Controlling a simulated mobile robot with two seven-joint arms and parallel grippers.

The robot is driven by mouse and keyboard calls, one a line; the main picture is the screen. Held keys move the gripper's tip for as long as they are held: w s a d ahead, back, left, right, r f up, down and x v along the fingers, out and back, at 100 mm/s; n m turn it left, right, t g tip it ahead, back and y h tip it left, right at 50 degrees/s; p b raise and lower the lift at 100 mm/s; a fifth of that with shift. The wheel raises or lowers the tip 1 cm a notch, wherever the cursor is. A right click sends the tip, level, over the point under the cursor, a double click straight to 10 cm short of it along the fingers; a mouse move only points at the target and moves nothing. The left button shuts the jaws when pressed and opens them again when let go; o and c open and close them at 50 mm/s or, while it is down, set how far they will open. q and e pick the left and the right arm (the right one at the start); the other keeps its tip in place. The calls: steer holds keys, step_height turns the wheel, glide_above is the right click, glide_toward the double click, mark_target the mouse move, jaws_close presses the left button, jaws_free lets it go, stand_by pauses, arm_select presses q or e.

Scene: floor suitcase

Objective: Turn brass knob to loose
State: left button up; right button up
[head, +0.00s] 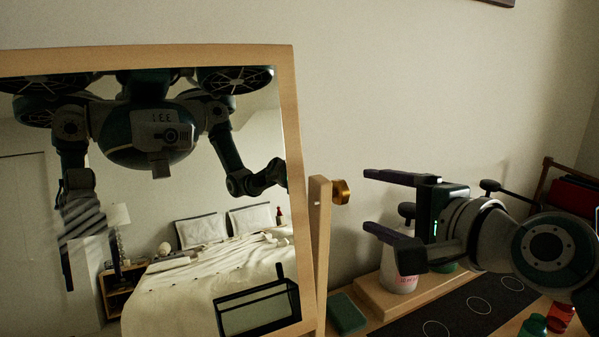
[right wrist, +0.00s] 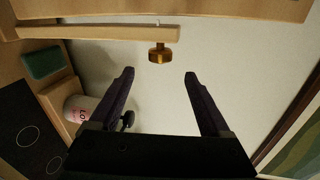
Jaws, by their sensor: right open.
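The brass knob (head: 341,192) sticks out from the right side of a wooden mirror post (head: 319,250). It carries the tilted, wood-framed mirror (head: 283,190) on the left. My right gripper (head: 366,200) is open, its two fingers pointing left toward the knob, with a small gap between fingertips and knob. In the right wrist view the knob (right wrist: 160,54) lies ahead of and between the two open fingertips (right wrist: 160,75), not touched by them. My left gripper appears directly in no frame; an arm at left shows only as a reflection in the mirror.
A dark mat (head: 455,308) with circles and red and green bottles (head: 560,314) are at lower right.

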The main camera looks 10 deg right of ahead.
mark_target(348, 196)
steer(key=b+x, duration=0.2)
steer(key=x, duration=0.6)
steer(key=shift+s+f+b, duration=0.1)
steer(key=shift+f+b, duration=0.1)
steer(key=shift+b, duration=0.1)
steer(key=shift+b+x, duration=0.3)
steer(key=shift+x, duration=0.45)
arm_select(q)
step_height(348, 196, down, 3)
steer(key=shift+d+f, duration=0.1)
steer(key=shift+f, duration=0.05)
arm_select(e)
steer(key=shift+r, duration=0.2)
jaws_close()
steer(key=shift+f+b, duration=0.2)
steer(key=shift+b, duration=0.1)
arm_select(q)
step_height(348, 196, down, 14)
steer(key=b, duration=1.3)
arm_select(e)
steer(key=t, duration=0.3)
steer(key=shift+f+t+y, duration=0.2)
steer(key=shift+t+y, duration=0.2)
arm_select(q)
steer(key=shift+f+b, duration=0.2)
steer(key=shift+b, duration=0.15)
arm_select(e)
steer(key=shift+r, duration=0.35)
